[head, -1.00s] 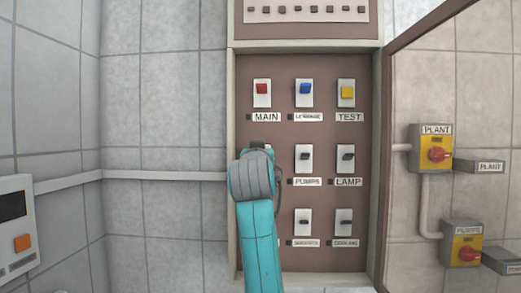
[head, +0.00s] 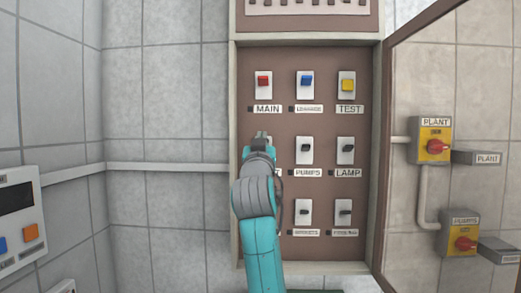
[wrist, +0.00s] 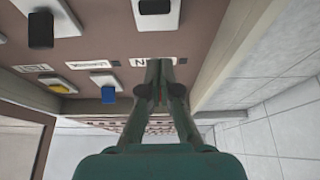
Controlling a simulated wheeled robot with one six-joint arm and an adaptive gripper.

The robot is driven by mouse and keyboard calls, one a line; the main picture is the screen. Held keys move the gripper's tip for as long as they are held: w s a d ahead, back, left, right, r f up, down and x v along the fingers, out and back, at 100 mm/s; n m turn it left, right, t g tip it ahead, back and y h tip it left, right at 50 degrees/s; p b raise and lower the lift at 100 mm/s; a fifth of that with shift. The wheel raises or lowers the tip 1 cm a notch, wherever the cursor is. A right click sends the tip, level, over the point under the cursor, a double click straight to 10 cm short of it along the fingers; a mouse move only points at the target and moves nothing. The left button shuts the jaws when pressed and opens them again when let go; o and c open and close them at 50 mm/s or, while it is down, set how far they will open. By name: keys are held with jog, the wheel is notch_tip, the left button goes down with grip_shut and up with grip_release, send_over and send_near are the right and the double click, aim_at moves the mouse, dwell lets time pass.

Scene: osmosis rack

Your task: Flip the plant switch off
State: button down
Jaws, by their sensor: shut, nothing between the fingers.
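A brown panel (head: 325,190) holds rows of small switches on white plates. My gripper (head: 262,137) is shut and empty, in front of the left column, below the MAIN label (head: 267,109). It covers most of the middle-left switch, whose label I cannot read. In the wrist view the shut fingers (wrist: 160,68) overlap the MAIN label (wrist: 153,62); a dark switch lever (wrist: 154,6) on a white plate shows at the top edge. I cannot tell contact. A separate red rotary switch (head: 437,146) on a yellow face, labelled PLANT, is on the right wall.
Red MAIN (head: 263,81), blue (head: 306,80) and yellow TEST (head: 347,85) switches are above. PUMPS (head: 306,149) and LAMP (head: 346,149) are to the right. The panel's raised frame (head: 234,120) is close left. A second red rotary switch (head: 464,243) is lower right.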

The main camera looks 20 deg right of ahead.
jog(key=w+f+v, duration=0.1)
jog(key=f+v, duration=0.1)
jog(key=v, duration=0.7)
jog(key=shift+s+f, duration=0.15)
jog(key=shift+s, duration=0.05)
jog(key=shift+d, duration=0.1)
